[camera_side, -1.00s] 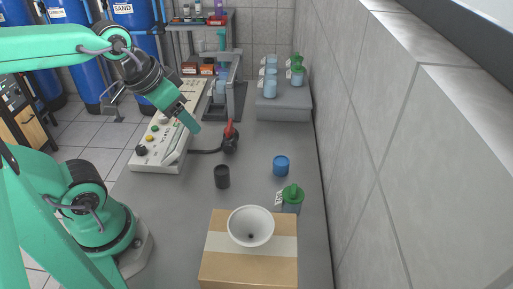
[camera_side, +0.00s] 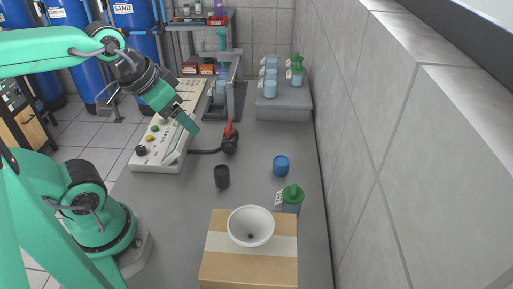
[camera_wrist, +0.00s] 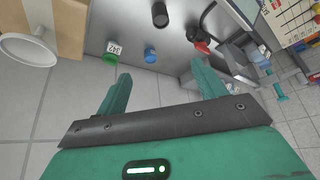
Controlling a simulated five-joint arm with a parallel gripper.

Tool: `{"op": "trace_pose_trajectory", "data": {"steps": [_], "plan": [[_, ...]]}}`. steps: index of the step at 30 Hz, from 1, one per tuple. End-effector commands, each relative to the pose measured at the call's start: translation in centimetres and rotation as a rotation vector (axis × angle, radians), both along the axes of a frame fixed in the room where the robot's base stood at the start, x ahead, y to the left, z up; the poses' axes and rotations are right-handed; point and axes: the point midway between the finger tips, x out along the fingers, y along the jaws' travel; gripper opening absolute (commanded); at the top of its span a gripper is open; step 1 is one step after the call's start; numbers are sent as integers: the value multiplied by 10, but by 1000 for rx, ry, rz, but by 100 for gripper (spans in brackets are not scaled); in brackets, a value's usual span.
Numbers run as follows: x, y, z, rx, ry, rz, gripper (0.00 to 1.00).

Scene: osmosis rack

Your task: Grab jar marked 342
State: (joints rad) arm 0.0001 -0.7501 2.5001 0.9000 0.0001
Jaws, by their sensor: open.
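A jar with a green lid (camera_side: 292,195) stands behind the cardboard box near the right wall in the side view. A white tag hangs at its left side. In the wrist view this jar (camera_wrist: 110,58) is at the upper left, and its tag (camera_wrist: 114,48) appears to read 342, turned over. My gripper (camera_side: 190,121) hangs over the control panel's right edge, well away from the jar, up and to its left. In the wrist view my gripper (camera_wrist: 163,85) has its two green fingers spread apart with nothing between them.
A blue cup (camera_side: 281,165) and a black cup (camera_side: 222,177) stand on the grey bench. A red-handled valve (camera_side: 231,142) lies behind them. More jars sit on a grey platform (camera_side: 284,112) at the back.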

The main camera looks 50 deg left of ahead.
Motion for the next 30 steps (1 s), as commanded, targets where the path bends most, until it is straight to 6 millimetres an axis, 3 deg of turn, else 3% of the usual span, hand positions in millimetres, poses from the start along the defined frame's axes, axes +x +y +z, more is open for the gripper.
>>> {"op": "trace_pose_trajectory", "data": {"steps": [17,30], "plan": [[11,-6,0,5,28,-33,74],[67,-42,-14,38,163,-205,74]]}}
